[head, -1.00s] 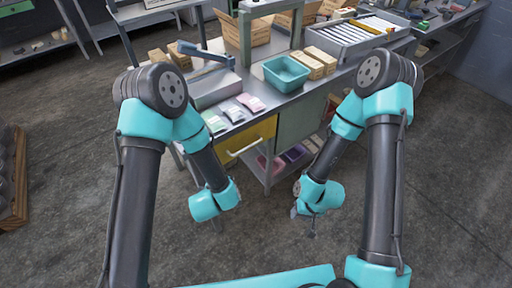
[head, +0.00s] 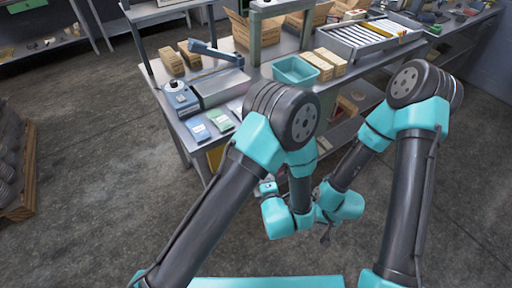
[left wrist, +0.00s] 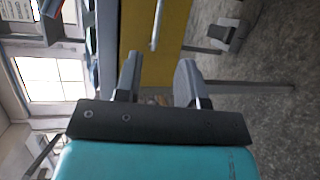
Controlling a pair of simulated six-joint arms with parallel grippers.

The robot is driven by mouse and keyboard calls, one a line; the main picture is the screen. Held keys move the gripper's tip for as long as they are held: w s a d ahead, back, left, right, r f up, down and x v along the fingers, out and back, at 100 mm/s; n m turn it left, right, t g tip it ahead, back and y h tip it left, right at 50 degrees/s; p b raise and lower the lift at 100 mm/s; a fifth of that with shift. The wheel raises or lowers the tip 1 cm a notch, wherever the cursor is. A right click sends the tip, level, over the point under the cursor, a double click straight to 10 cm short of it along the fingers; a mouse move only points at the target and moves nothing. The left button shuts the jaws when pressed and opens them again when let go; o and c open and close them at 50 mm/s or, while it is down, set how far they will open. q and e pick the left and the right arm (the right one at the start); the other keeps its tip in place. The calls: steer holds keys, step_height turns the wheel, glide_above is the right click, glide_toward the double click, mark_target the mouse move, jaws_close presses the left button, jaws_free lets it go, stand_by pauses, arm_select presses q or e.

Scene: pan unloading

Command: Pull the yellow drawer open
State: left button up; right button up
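The yellow drawer (left wrist: 176,50) fills the upper middle of the left wrist view, with a pale bar handle (left wrist: 157,24) on its front. In the head view only a sliver of the yellow drawer (head: 215,158) shows, as my left arm covers most of it. My left gripper (left wrist: 158,80) is open, its two fingers apart with nothing between them. It points toward the drawer front and the handle lies beyond the fingertips, not touched. My right gripper (head: 325,236) hangs low in front of the bench; its fingers are too small to read.
The workbench (head: 172,115) carries a teal bin (head: 296,70), small cartons, a roller tray (head: 368,40) and flat packets (head: 198,130). A bench leg (left wrist: 245,84) stands near the drawer in the left wrist view.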

arm_select(q)
steer(key=x, duration=1.7)
steer(key=shift+w, duration=0.25)
steer(key=shift+c, duration=0.4)
jaws_close()
